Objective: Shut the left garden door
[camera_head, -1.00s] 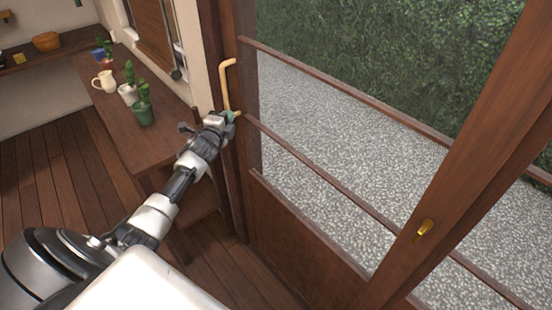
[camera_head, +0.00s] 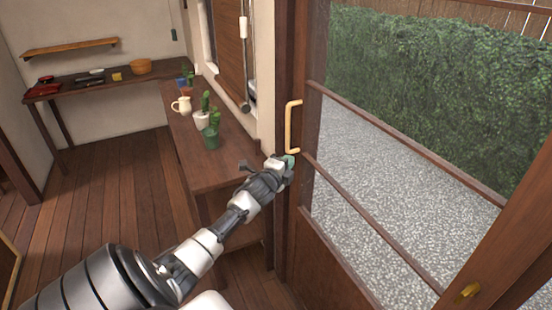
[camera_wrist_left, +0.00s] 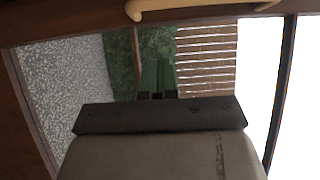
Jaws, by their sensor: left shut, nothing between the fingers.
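The left garden door is a brown wooden frame with glass panes and cross rails (camera_head: 352,196). A long pale yellow handle (camera_head: 290,128) stands upright near its left edge, close to the wooden post by the wall. I cannot tell whether a narrow gap is left there. My left gripper (camera_head: 290,161) is at the lower end of the handle, shut and not holding it. Whether it touches the door is unclear. In the left wrist view the handle (camera_wrist_left: 190,10) crosses the top, and the green fingertips (camera_wrist_left: 157,78) are together against the glass. My right gripper is out of view.
A wooden bench (camera_head: 205,160) with potted cacti (camera_head: 211,135) and a cream jug (camera_head: 182,104) runs along the wall, left of my left arm. A brass latch (camera_head: 467,291) is on the stile at right. The plank floor (camera_head: 110,200) at left is clear.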

